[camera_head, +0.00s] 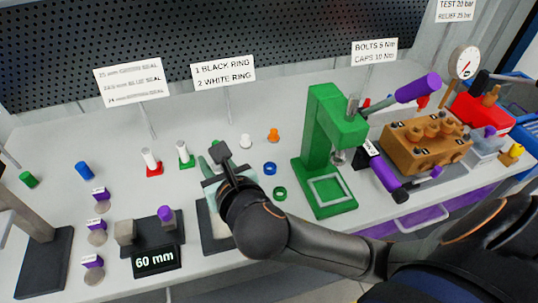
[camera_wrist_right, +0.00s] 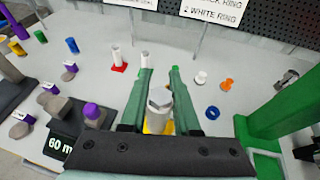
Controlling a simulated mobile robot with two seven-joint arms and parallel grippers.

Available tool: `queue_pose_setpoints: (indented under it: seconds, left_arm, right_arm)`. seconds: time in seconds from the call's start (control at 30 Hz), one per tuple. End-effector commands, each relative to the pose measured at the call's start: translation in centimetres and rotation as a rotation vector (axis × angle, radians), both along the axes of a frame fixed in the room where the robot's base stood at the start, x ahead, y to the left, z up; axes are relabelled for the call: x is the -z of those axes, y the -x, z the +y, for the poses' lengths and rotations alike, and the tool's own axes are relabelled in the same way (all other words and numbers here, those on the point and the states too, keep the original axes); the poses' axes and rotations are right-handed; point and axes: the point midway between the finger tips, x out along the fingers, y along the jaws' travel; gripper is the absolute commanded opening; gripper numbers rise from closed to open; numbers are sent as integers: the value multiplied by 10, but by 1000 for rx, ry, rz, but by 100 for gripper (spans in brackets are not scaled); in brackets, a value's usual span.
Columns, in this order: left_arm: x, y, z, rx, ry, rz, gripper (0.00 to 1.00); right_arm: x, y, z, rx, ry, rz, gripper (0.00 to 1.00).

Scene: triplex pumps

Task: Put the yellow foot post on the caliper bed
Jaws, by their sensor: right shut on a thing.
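The yellow foot post (camera_wrist_right: 158,104) is a pale grey post with a hex top and a yellow foot (camera_wrist_right: 168,128). In the right wrist view it stands between the green fingers of my right gripper (camera_wrist_right: 160,90), which is shut on it. In the head view my right gripper (camera_head: 214,164) hides the post. The caliper bed (camera_head: 172,235) is dark, with a grey jaw (camera_head: 125,232), a purple-topped part (camera_head: 166,216) and a "60 mm" display (camera_head: 156,261). It lies left of my right gripper; the wrist view also shows its display (camera_wrist_right: 60,145). My left gripper is not in view.
Red-foot (camera_head: 152,163) and green-foot (camera_head: 185,155) posts stand behind the bed. Purple-labelled discs (camera_head: 97,238) lie left of it. A dark-edged pad (camera_head: 213,232) lies right of it, partly under my arm. A green press (camera_head: 322,150) stands farther right.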

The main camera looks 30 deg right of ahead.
Motion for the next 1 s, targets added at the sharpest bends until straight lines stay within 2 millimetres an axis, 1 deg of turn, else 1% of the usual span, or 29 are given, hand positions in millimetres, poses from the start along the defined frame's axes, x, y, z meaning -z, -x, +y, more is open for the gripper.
queue_pose_setpoints:
  seconds: [0.03, 0.33, 0.4, 0.53, 0.77, 0.83, 0.9, 1.0]
  left_arm:
    - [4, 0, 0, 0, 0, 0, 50]
    - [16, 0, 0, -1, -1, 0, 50]
    - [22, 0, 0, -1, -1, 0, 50]
    - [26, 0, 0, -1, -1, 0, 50]
    - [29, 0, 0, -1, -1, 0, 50]
    - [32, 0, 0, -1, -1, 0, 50]
    - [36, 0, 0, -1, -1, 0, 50]
    - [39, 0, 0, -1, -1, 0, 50]
  right_arm:
    - [7, -6, -10, 6, 4, -1, 0]
    - [40, -52, -68, 6, 3, 2, 0]
    - [58, -58, -75, 5, 3, 5, 0]
    - [76, -69, -87, 3, 1, 2, 0]
    - [90, -77, -97, 1, -1, 0, 0]
    - [99, -81, -103, 3, 0, 2, 0]
    - [113, -80, -100, 1, -4, 5, 0]
    - [123, -80, -100, 0, -3, 2, 0]
